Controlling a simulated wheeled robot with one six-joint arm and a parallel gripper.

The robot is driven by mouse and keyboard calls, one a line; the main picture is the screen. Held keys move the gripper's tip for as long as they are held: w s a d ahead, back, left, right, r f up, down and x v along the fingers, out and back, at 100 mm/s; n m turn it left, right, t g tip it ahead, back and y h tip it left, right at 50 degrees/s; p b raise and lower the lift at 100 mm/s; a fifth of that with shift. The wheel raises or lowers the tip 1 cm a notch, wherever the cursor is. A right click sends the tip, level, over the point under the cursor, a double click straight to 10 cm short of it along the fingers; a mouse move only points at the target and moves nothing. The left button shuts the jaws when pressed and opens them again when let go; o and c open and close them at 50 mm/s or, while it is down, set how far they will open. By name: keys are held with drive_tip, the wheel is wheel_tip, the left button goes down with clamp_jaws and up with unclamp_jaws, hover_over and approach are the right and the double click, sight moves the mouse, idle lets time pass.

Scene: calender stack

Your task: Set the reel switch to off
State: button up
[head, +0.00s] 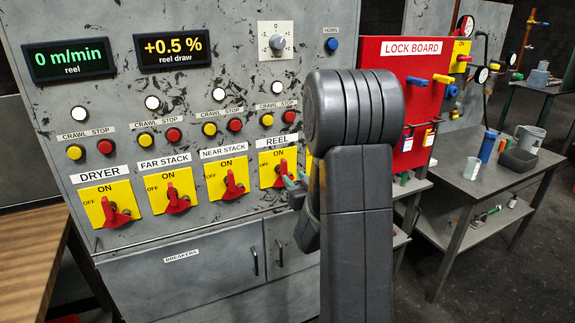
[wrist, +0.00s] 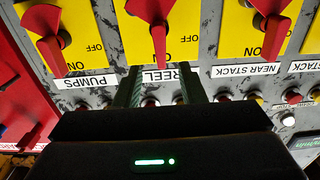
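The reel switch is a yellow plate (head: 268,168) with a red handle (head: 282,174) under the REEL label in the head view, partly hidden by my arm and gripper. In the wrist view, which is upside down, its red handle (wrist: 158,25) is at top centre with its narrow end toward ON; OFF is to the right. My gripper (wrist: 160,80) is open and empty. Its two dark fingers are on either side of the REEL label, with the handle's narrow end lined up between them. In the head view my gripper (head: 296,187) is close to the switch; contact cannot be told.
The near stack switch (head: 228,180) is beside it, and the pumps switch (wrist: 45,30) is on the other side. Crawl and stop buttons (head: 235,125) are above. A rail (head: 190,233) runs below. A red lock board (head: 400,100) and a table (head: 480,180) stand right.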

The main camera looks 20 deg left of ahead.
sight(286, 169)
drive_tip(key=p+x, duration=0.2)
drive_tip(key=x, duration=0.6)
drive_tip(key=shift+a, duration=0.2)
clamp_jaws()
